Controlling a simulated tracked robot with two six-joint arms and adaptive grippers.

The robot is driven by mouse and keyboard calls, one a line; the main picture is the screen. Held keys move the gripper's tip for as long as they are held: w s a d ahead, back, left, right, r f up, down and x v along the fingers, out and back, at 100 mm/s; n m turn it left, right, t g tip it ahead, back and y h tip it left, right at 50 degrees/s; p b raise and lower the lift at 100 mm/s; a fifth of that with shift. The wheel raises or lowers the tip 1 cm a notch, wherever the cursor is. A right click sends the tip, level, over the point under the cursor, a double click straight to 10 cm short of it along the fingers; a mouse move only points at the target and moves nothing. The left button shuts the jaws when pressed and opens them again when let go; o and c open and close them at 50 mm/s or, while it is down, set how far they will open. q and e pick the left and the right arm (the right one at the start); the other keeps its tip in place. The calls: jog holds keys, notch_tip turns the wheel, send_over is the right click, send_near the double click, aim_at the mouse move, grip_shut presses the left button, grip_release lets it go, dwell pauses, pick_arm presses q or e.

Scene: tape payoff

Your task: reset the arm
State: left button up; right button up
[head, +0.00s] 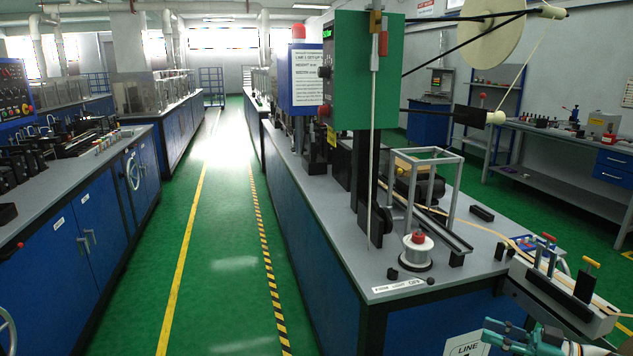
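A black arm (440,109) reaches right from the green cabinet (362,80) and ends in a white roller (495,117). A pale tape runs from this roller up to another white roller (553,12) on black upper bars (470,42). A cream tape reel (490,32) hangs beside those bars, cut off by the top edge. My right gripper (505,336), with teal parts, is at the bottom right, low and well apart from the arm. It is partly cut off, and its finger opening is unclear. My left gripper is not in view.
A grey-topped blue bench (340,235) carries a spool (417,250), a metal frame and a tape guide. A green aisle (222,250) lies left.

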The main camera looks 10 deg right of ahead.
jog(key=w+a+r+m+y+p, duration=0.1)
jog(key=w+a+m+p, duration=0.15)
jog(key=a, duration=0.85)
jog(key=w+a+r+m+y+p, duration=0.15)
jog(key=w+a, duration=0.25)
jog(key=a, duration=0.7)
jog(key=s+a+f+m+h+p, duration=0.1)
jog(key=a+f+m+h+p, duration=0.2)
jog(key=a+f+m+h, duration=0.6)
jog(key=s+f+g+h, duration=0.1)
jog(key=s+f+g, duration=0.2)
jog(key=s+f, duration=0.3)
jog(key=s+a+f+n+g+h, duration=0.1)
jog(key=s+f+g, duration=0.3)
jog(key=s, duration=0.9)
jog(key=s+a+f+n+g+h, duration=0.1)
jog(key=s+f+g, duration=0.3)
jog(key=s+f, duration=0.4)
jog(key=shift+s+f, duration=0.2)
jog(key=shift+s, duration=1)
